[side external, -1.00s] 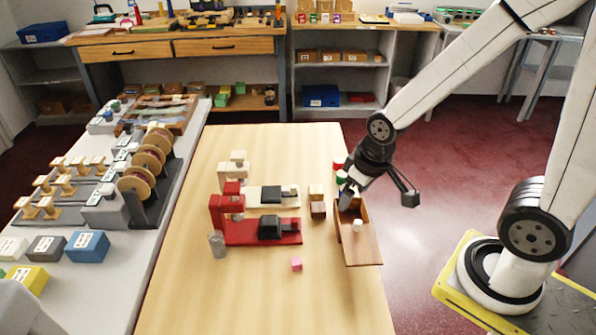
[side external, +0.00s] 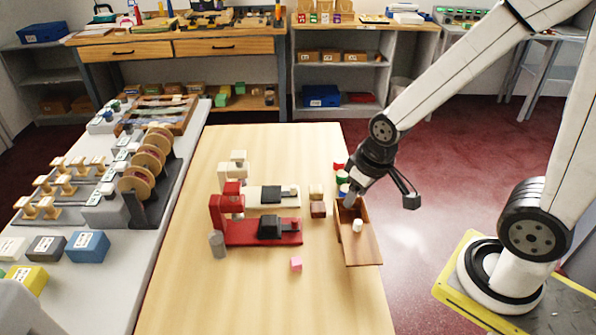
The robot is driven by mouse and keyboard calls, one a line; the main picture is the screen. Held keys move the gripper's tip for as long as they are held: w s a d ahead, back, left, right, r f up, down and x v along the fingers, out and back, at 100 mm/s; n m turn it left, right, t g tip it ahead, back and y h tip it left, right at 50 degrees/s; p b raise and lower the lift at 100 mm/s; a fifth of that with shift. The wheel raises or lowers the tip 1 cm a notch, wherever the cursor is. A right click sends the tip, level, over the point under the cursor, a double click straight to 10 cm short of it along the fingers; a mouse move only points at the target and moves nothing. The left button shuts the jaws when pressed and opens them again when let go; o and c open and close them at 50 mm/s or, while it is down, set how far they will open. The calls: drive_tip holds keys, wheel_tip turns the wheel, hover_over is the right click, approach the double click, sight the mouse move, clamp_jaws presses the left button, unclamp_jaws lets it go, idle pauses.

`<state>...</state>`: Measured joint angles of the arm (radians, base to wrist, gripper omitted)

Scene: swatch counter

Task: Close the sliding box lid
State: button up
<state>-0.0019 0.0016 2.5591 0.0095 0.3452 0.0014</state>
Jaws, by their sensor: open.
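The brown wooden box (side external: 342,228) stands near the right edge of the light wooden table. Its sliding lid (side external: 361,254) seems to be the flat brown panel reaching toward the front, past the table's edge; where box and lid meet is hard to tell. A small white block (side external: 357,226) shows in or at the box opening. My gripper (side external: 350,200) is open and points down at the far end of the box. Its fingertips are small and partly hidden, so I cannot tell whether they touch the box.
Red and green cylinders (side external: 341,177) stand just behind the box. Two small blocks (side external: 317,209) stand left of it. A red machine (side external: 262,231), a cream one (side external: 266,194), a grey cylinder (side external: 217,244) and a pink cube (side external: 296,264) are further left. The table front is clear.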

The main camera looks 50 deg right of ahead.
drive_tip(key=shift+w+a, duration=0.15)
drive_tip(key=shift+a, duration=0.05)
drive_tip(key=c, duration=0.4)
drive_tip(key=shift+w+a+m, duration=0.25)
drive_tip(key=shift+m, duration=0.15)
clamp_jaws()
drive_tip(key=w+a+f+m+t+h, duration=0.15)
drive_tip(key=w+m, duration=0.25)
drive_tip(key=m, duration=0.5)
drive_tip(key=w+a+f+m+t+h, duration=0.1)
drive_tip(key=w+a+m+t+h, duration=0.2)
drive_tip(key=m, duration=0.5)
drive_tip(key=s+f+m+g+h, duration=0.3)
drive_tip(key=s+m+g, duration=0.4)
drive_tip(key=s+m, duration=0.2)
drive_tip(key=shift+s+a+m, duration=0.25)
drive_tip(key=shift+a+m, duration=0.15)
drive_tip(key=shift+a, duration=0.05)
